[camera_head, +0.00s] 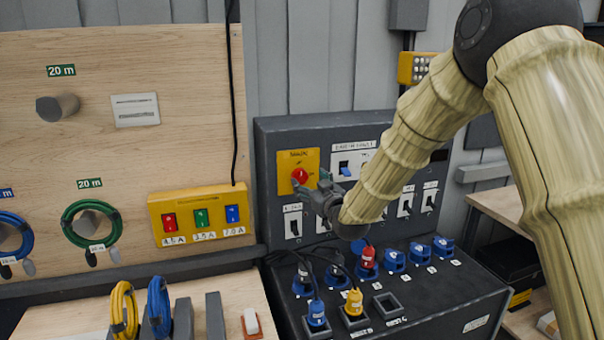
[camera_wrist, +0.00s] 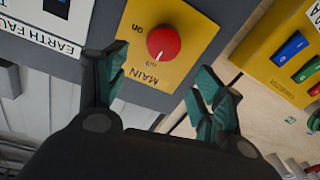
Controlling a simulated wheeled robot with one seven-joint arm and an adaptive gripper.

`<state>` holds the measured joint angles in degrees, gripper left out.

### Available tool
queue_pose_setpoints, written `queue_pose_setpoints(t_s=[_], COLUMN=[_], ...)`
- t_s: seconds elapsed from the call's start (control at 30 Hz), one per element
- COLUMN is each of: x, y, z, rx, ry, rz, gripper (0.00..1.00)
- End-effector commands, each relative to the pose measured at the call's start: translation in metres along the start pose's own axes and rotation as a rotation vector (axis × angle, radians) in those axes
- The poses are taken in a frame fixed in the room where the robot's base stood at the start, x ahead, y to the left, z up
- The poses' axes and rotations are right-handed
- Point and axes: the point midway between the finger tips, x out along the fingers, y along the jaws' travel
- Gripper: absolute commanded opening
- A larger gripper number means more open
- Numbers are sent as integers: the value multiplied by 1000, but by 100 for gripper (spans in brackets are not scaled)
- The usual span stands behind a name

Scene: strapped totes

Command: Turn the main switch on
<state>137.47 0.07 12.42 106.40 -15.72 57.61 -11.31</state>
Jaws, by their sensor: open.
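The main switch is a round red knob (camera_head: 299,175) on a yellow plate (camera_head: 291,159) marked MAIN, at the upper left of the dark panel. In the wrist view the red knob (camera_wrist: 164,42) shows with the plate turned nearly upside down. A small pale mark on the knob is on the side towards the MAIN lettering; the ON lettering is off to one side. My gripper (camera_head: 312,187) is in front of the plate, just right of and below the knob. In the wrist view its green-padded fingers (camera_wrist: 160,85) are spread apart, with nothing between them; the knob lies beyond their tips.
The earth fault unit (camera_head: 350,163) with a blue switch is right of the plate. A yellow box (camera_head: 201,214) with red, green and blue switches is on the wooden board at left. Plugs and sockets (camera_head: 366,262) fill the console below. A black cable (camera_head: 232,100) hangs left of the panel.

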Motion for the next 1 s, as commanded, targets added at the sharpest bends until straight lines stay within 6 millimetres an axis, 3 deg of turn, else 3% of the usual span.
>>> queue_pose_setpoints(t_s=[0.1, 0.3, 0.53, 0.83, 1.0], x=[22, 46, 60, 62, 61], y=[-1, -2, -3, -4, -4], z=[3, 3, 5, 6, 6], rx=[2, 2, 3, 2, 2], ry=[-5, -5, -5, -5, -5], rz=[-3, -4, -5, -6, -6], gripper=[68, 68, 68, 68, 37])
